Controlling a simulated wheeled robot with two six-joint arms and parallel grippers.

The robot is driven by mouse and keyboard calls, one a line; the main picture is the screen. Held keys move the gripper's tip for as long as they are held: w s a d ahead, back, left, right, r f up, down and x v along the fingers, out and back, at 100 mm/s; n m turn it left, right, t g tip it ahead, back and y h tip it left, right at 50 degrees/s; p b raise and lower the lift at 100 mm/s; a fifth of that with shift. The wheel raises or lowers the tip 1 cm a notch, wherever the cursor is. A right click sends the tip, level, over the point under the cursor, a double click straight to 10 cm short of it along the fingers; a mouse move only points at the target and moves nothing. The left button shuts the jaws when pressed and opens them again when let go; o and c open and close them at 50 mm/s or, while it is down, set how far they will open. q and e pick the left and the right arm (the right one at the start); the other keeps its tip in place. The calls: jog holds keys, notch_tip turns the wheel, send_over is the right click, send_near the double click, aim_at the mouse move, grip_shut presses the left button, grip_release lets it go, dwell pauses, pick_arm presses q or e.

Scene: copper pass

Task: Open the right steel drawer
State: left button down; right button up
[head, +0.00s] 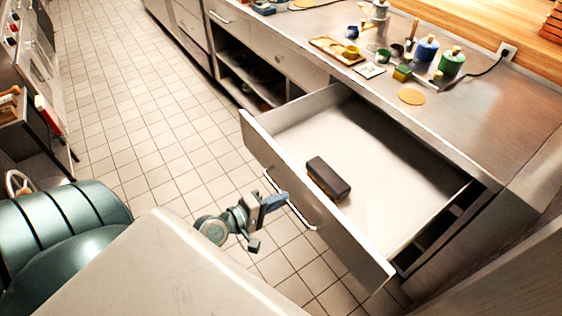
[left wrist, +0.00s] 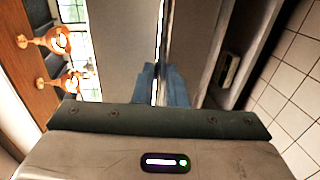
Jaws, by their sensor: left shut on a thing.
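The right steel drawer (head: 350,246) is pulled far out of the counter, and its pale interior shows in the head view. Its bar handle (head: 301,216) runs along the outside of the drawer front. My left gripper (head: 275,201) is at this handle, shut on it. In the left wrist view the blue-grey fingers (left wrist: 161,86) meet at the thin bright handle in front of a grey panel. My right gripper is in neither view.
A dark block (head: 328,179) lies in the drawer. The steel counter (head: 480,113) holds a wooden board (head: 337,51), a blue jar (head: 426,50), a green jar (head: 451,62) and small items. Open shelves (head: 252,76) stand left of the drawer. The tiled floor (head: 150,110) is clear.

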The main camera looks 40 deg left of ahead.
pick_arm(q)
jog(key=c, duration=1.5)
grip_release()
jog(key=b+v, duration=0.1)
jog(key=v, duration=0.9)
jog(key=shift+s+a, duration=0.1)
jog(key=shift+s, duration=0.25)
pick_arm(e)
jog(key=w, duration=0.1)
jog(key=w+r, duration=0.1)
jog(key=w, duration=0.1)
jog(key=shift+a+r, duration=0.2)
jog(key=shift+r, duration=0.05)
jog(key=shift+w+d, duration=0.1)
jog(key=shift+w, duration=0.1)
